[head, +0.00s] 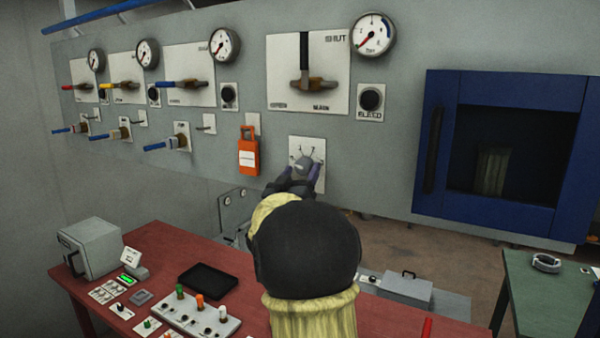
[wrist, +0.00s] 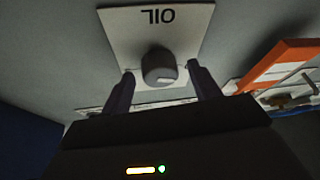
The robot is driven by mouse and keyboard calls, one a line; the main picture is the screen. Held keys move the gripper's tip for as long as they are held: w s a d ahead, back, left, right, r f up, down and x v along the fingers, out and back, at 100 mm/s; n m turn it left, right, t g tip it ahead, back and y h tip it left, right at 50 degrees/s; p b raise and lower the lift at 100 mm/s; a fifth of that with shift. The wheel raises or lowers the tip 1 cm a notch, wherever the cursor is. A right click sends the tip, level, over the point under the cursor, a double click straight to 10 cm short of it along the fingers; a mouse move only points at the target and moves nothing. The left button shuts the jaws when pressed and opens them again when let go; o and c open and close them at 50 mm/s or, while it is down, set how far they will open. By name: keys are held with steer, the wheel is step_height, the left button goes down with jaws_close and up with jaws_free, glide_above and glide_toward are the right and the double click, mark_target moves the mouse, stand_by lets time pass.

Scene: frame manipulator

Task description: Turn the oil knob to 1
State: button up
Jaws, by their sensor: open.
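The oil knob is a grey round knob (wrist: 160,67) on a white plate (wrist: 180,18) marked OIL, which reads upside down in the wrist view. In the head view the knob (head: 304,165) shows on its plate (head: 309,146), low on the grey panel. My gripper (wrist: 160,84) is open, with one finger on each side of the knob. Gaps show between the fingers and the knob in the wrist view; I cannot tell how far the tips reach along it. In the head view my gripper (head: 297,180) and arm hide the plate's lower part. The pointer's setting is too small to read.
An orange lockout tag (head: 249,152) hangs just left of the oil plate. A blue-framed window box (head: 502,150) is at right. Below are a red table (head: 190,250) with switches and a green table (head: 553,295) at right. Bare panel lies right of the plate.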

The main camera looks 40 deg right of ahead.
steer(key=c, duration=1)
steer(key=shift+f+m+b, duration=0.15)
steer(key=shift+m+b, duration=0.25)
steer(key=shift+b, duration=0.3)
steer(key=shift+w+a+f+m+g+h+b, duration=0.1)
steer(key=shift+m+g+h+b, duration=0.35)
steer(key=shift+m+b, duration=0.35)
steer(key=m+b, duration=0.1)
steer(key=m+g+b, duration=0.1)
steer(key=m+b, duration=0.1)
steer(key=shift+w+g+h, duration=0.15)
steer(key=shift+g+h, duration=0.1)
steer(key=m+g+b, duration=0.2)
steer(key=m, duration=0.2)
steer(key=shift+w+h+b, duration=0.1)
steer(key=shift+h+b, duration=0.2)
steer(key=shift+h, duration=0.1)
steer(key=shift+w+a+r+m+g+b, duration=0.1)
steer(key=shift+m+g+b, duration=0.15)
steer(key=shift+m+g, duration=0.45)
steer(key=shift+s+d+r+m+g+b, duration=0.1)
steer(key=shift+m+g+b, duration=0.2)
steer(key=shift+m, duration=0.75)
steer(key=shift+w+a+r+m+g+b, duration=0.1)
steer(key=shift+m+g+b, duration=0.1)
steer(key=shift+m+g, duration=0.5)
steer(key=shift+m, duration=0.25)
